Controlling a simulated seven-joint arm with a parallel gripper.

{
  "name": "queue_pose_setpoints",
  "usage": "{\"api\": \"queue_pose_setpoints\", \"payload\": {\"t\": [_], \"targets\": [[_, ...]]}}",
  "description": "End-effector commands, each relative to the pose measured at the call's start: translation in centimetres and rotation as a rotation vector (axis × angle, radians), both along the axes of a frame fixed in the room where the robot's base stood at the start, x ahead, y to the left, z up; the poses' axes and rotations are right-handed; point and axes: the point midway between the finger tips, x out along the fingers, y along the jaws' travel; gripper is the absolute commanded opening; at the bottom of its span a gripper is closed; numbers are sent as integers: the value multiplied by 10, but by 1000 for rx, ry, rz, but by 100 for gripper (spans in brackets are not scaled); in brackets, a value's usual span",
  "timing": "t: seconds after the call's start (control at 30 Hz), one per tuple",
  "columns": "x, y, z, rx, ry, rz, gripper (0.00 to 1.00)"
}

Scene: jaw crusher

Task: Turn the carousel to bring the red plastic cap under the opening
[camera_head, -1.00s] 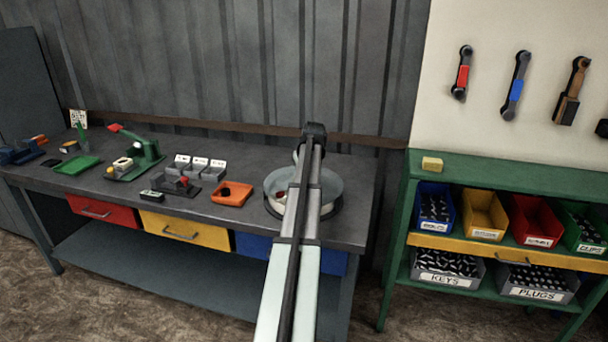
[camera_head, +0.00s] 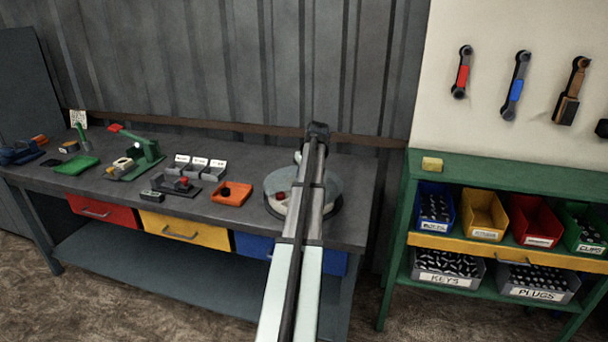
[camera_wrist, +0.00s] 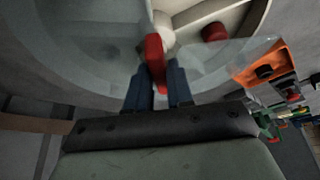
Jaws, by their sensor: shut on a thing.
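The round carousel (camera_head: 273,208) sits at the right end of the workbench, partly hidden behind my arm in the head view. In the wrist view its pale, walled compartments (camera_wrist: 240,14) show under a clear cover (camera_wrist: 80,60). A red cap-like piece (camera_wrist: 215,32) lies in one compartment, right of my gripper; a red spot on the carousel (camera_head: 281,196) also shows in the head view, left of my arm. My gripper (camera_wrist: 160,76), with dark blue fingers, is shut on a red handle (camera_wrist: 154,58) at the carousel.
An orange tray (camera_head: 242,190) with a dark piece stands left of the carousel; it also shows in the wrist view (camera_wrist: 262,53). Small grey bins (camera_head: 200,172), a red-knobbed device (camera_head: 180,186) and a green press (camera_head: 147,150) stand further left. A green shelf (camera_head: 395,225) stands right.

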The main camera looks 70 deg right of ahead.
Motion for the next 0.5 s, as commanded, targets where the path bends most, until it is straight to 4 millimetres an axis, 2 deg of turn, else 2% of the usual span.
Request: {"api": "queue_pose_setpoints", "payload": {"t": [0.5], "targets": [[-1,-3,0,0,2,259,0]]}}
